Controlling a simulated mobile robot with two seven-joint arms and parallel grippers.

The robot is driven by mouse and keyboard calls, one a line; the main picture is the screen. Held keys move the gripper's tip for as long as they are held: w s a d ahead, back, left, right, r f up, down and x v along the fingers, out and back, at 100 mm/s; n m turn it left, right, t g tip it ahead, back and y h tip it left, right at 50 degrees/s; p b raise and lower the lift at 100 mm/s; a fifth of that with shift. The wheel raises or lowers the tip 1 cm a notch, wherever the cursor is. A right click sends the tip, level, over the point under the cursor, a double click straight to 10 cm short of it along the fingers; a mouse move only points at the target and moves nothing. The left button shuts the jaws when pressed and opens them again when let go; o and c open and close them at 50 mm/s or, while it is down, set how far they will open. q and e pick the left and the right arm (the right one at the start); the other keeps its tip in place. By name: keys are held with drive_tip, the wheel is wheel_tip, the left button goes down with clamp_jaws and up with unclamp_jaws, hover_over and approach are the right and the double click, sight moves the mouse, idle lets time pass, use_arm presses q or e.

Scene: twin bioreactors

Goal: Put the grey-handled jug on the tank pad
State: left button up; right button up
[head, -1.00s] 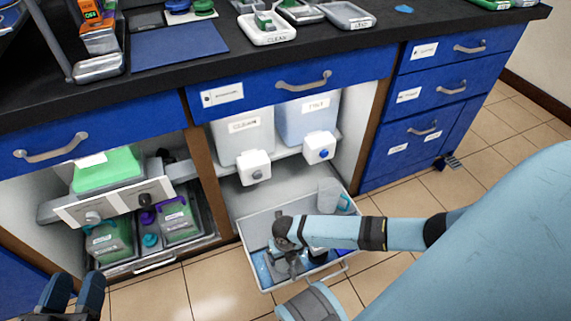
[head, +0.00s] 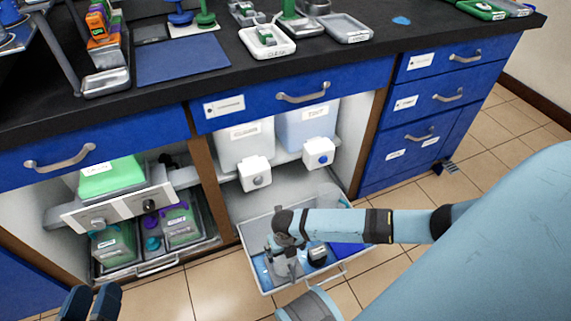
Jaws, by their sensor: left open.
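My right arm reaches from the right into the pulled-out grey tray (head: 252,232) below the tank shelf. My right gripper (head: 287,254) points down into the tray, over a greyish, partly hidden object (head: 286,268) that may be the grey-handled jug. The wrist covers most of it, and I cannot tell whether the fingers hold it. Blue surfaces show on the tray floor; I cannot tell which is the tank pad. My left gripper (head: 90,303) is open and empty at the bottom left.
Two tanks with taps, a whitish one (head: 245,142) and a bluish one (head: 308,125), stand above the tray. A small dark-topped item (head: 318,254) is in the tray. A bioreactor unit (head: 112,208) fills the left cabinet. Tiled floor is free in front.

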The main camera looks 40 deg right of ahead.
use_arm(q)
wheel_tip(320, 180, up, 4)
drive_tip(key=shift+s+f+n+t+p, duration=0.15)
drive_tip(key=shift+n+t+p, duration=0.25)
drive_tip(key=shift+t+p, duration=0.5)
use_arm(e)
wheel_tip(320, 180, up, 6)
drive_tip(key=shift+r, duration=0.1)
